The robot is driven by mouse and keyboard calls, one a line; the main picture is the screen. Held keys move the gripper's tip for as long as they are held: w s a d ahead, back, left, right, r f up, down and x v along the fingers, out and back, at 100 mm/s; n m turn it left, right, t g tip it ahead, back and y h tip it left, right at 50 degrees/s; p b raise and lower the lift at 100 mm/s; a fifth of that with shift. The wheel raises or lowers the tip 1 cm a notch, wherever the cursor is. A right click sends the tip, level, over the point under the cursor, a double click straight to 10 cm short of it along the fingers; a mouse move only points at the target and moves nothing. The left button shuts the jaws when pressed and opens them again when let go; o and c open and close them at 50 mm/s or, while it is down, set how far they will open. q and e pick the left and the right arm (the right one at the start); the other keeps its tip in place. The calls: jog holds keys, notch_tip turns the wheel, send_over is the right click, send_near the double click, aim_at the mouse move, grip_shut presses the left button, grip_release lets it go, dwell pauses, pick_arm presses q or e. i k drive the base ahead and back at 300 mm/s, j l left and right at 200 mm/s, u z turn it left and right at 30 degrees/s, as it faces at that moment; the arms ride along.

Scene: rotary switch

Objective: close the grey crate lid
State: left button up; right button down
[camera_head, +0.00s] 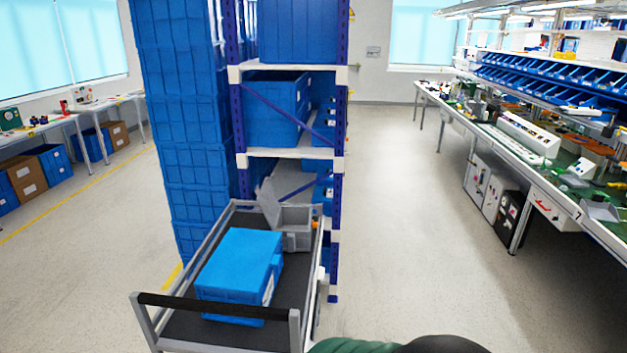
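The small grey crate (298,236) stands at the far end of a cart, behind a blue box. Its grey lid (269,203) is open and stands up, tilted, on the left side of the crate. The inside of the crate is hard to make out from here. Neither of my grippers is in view. A dark green and black rounded shape at the bottom edge appears to be part of my own body, well short of the crate.
The cart (180,329) has a dark deck, metal rails and a black handle. A closed blue box (240,262) sits in front of the crate. A shelf rack (336,180) and stacked blue crates (185,120) stand behind. Floor is clear to the right, before the workbench (540,185).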

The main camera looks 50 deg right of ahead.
aim_at(266, 199)
jog(key=z, duration=1.25)
